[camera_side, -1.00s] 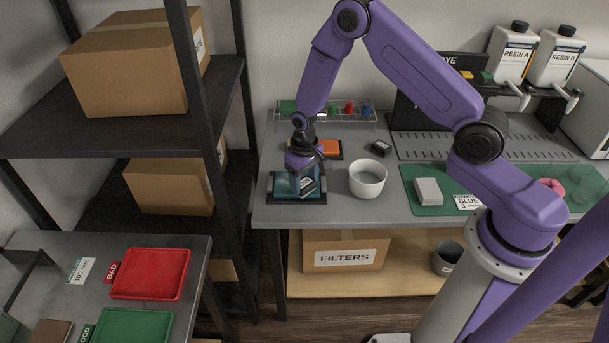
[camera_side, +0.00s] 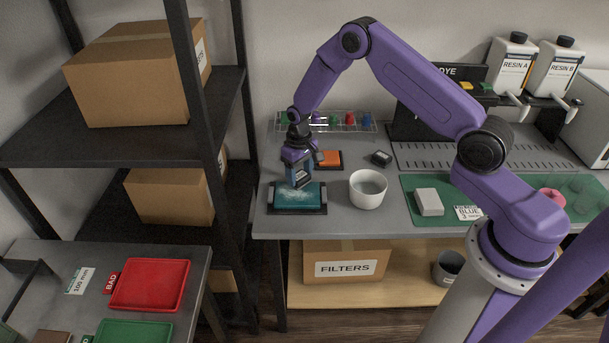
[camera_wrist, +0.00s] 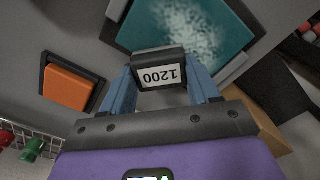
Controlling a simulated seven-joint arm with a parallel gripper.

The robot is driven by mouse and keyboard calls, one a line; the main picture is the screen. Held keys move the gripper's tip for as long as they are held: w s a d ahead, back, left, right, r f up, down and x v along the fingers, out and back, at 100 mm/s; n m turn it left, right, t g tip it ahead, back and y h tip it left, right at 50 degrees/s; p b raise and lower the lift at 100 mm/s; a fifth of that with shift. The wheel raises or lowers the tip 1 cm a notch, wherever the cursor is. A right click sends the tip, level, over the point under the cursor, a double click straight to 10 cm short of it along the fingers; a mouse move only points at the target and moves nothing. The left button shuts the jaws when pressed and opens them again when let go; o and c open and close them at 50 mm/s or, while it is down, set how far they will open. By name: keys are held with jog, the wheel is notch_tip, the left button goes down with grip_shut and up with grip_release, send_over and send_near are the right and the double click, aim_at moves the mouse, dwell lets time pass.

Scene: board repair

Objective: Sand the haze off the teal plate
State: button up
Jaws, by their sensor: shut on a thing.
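The teal plate (camera_side: 299,197) lies in a dark holder on the grey bench, and it also fills the top of the wrist view (camera_wrist: 190,25). A pale, speckled haze patch covers part of its face. My gripper (camera_side: 301,180) is shut on a dark block labelled 1200 (camera_wrist: 158,72). In the wrist view the block sits between my two blue fingers. My gripper and block are above the plate's back edge and look raised clear of it; the block's underside is hidden.
An orange block (camera_side: 328,158) in a dark tray lies behind the plate. A second dark block (camera_side: 381,158) and a white bowl (camera_side: 367,189) stand to the right. A wire rack (camera_side: 345,122) with coloured items is at the back. Bench in front of the bowl is clear.

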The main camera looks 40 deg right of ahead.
jog(key=shift+s+a, duration=3.05)
jog(key=shift+w+a, duration=0.45)
jog(key=shift+w, duration=0.25)
jog(key=shift+w+d, duration=1.85)
jog(key=shift+d, duration=0.15)
jog(key=shift+w+d, duration=0.95)
jog(key=shift+w, duration=0.15)
jog(key=shift+w+a, duration=0.45)
jog(key=shift+a, duration=0.15)
jog(key=shift+s+a, duration=2.9)
jog(key=shift+s, duration=0.1)
notch_tip(320, 180, up, 8)
jog(key=shift+d, duration=0.15)
